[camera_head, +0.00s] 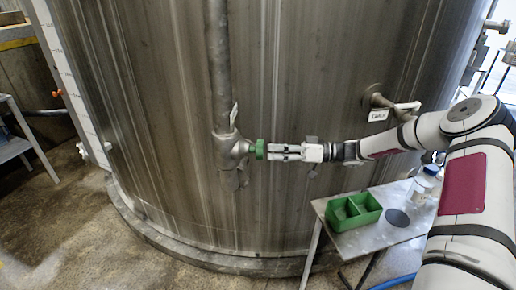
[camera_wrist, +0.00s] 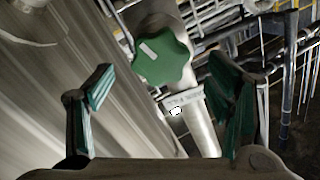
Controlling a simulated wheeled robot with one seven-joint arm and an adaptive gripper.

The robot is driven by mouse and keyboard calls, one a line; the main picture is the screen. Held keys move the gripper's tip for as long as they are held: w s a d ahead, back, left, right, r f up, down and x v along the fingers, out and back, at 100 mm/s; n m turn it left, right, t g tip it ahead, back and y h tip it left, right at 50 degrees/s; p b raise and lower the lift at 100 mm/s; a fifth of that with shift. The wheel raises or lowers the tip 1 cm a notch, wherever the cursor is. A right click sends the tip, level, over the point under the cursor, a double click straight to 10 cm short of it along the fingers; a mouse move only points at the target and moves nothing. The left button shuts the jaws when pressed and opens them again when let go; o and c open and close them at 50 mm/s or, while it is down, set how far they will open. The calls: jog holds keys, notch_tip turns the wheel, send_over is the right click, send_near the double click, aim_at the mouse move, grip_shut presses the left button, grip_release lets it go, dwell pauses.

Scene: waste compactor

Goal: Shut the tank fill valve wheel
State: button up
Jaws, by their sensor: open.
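The tank fill valve wheel (camera_head: 261,149) is a small green handwheel on a grey valve body (camera_head: 232,151) in front of the steel tank. In the wrist view the green wheel (camera_wrist: 162,57) has a lobed rim and a pale label, and it sits ahead of the jaws, between their lines. My gripper (camera_head: 273,151) reaches in from the right, with its fingertips close to the wheel. In the wrist view my gripper (camera_wrist: 165,90) is open, its green-padded fingers wide apart with nothing between them. I cannot tell whether the fingertips touch the wheel.
The large steel tank (camera_head: 160,120) fills the background. A second valve with a tag (camera_head: 378,115) sticks out to the right. Below stands a small table (camera_head: 372,240) with a green divided tray (camera_head: 341,222) and a clear bottle (camera_head: 425,180). A vertical pipe (camera_head: 217,60) rises above the valve.

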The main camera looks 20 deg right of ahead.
aim_at(258, 149)
jog(key=shift+x, duration=2.8)
jog(key=shift+c, duration=0.5)
jog(key=c, duration=1.1)
